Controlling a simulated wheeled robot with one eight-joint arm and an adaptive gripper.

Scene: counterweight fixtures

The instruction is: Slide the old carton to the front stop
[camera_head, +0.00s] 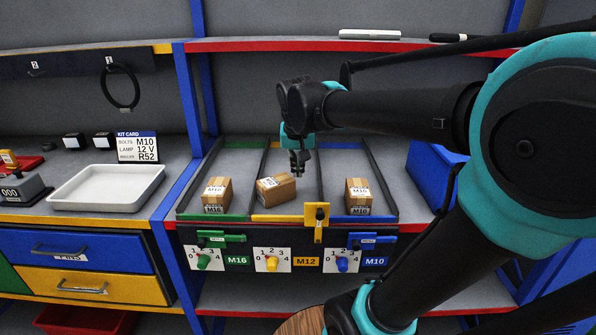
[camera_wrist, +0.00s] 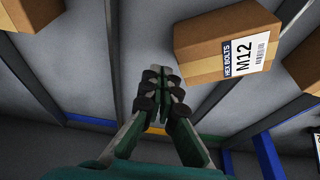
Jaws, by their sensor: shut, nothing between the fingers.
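Three brown cartons sit in the lanes of a sloped rack. The middle carton (camera_head: 275,190) sits askew in the yellow M12 lane, close behind the yellow front stop (camera_head: 282,218); I cannot tell whether they touch. Its label reads M12 in the wrist view (camera_wrist: 225,45). The left carton (camera_head: 216,194) and right carton (camera_head: 358,195) stand near their green and blue front edges. My gripper (camera_head: 298,170) is shut and empty, just behind the right part of the middle carton. In the wrist view my gripper (camera_wrist: 163,76) is beside the M12 carton, apparently apart from it.
Dark lane dividers (camera_head: 331,185) run front to back. A yellow latch (camera_head: 317,216) stands at the front, right of the middle lane. Numbered dials sit below, including the yellow-knob dial (camera_head: 272,260). A white tray (camera_head: 107,188) lies left; a blue bin (camera_head: 432,172) stands right.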

